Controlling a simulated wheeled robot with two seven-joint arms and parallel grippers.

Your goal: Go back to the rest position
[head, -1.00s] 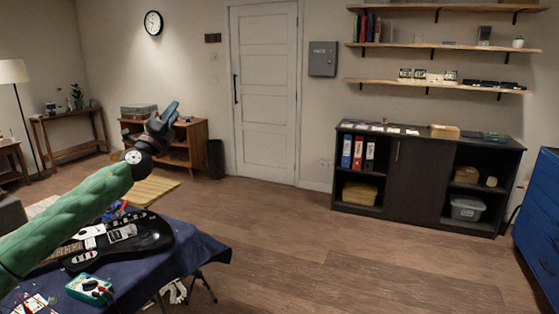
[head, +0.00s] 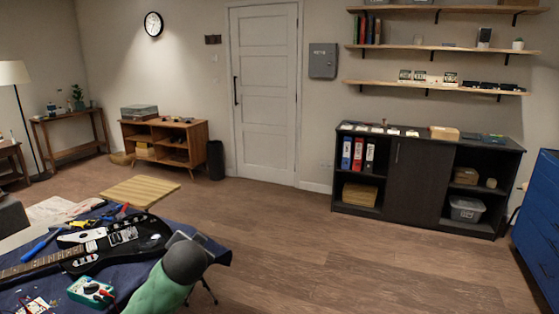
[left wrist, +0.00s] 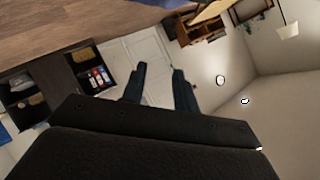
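My left arm, in a green sleeve with a dark grey joint, comes in at the bottom of the head view. That view is tilted, with the door (left wrist: 150,52) beyond the fingers. My right gripper is in neither view.
A table with a blue cloth (head: 208,245) stands at lower left. It bears a black electric guitar (head: 150,232), a multimeter (head: 91,291) and hand tools. A black cabinet (head: 412,180) and blue drawers (head: 540,225) stand right. The middle floor (head: 300,235) is clear.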

